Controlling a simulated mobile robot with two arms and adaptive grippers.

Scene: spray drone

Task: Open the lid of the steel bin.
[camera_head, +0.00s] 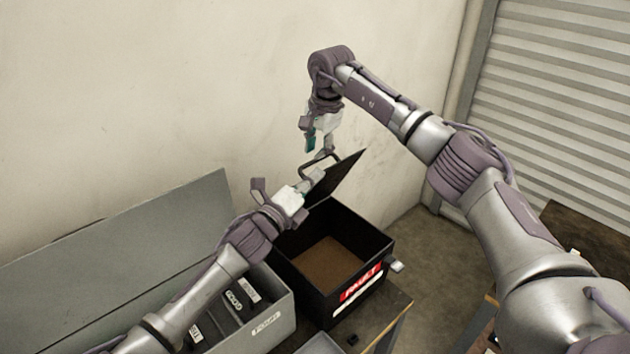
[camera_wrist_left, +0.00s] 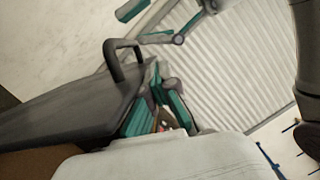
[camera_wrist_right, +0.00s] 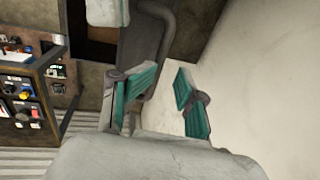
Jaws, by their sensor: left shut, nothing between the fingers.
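The black steel bin (camera_head: 318,287) with a red FAULT label stands open, its brown inside showing. Its dark lid (camera_head: 343,183) is raised and tilted, with a bar handle (camera_head: 333,164). Lid (camera_wrist_left: 70,105) and handle (camera_wrist_left: 125,52) also show in the left wrist view. My left gripper (camera_head: 313,181) is shut and empty beside the lid, above the bin; whether it touches the lid is unclear. My right gripper (camera_head: 316,145) is close to the handle. In the right wrist view its fingers (camera_wrist_right: 163,78) are apart and empty, with the handle (camera_wrist_right: 160,45) just beyond them.
A long grey case (camera_head: 278,316) with its lid (camera_head: 130,235) up and labelled compartments stands left of the bin. A pale wall (camera_head: 150,90) is close behind. A ribbed shutter (camera_head: 560,100) is at the right. In the right wrist view, a control panel (camera_wrist_right: 20,100) shows at left.

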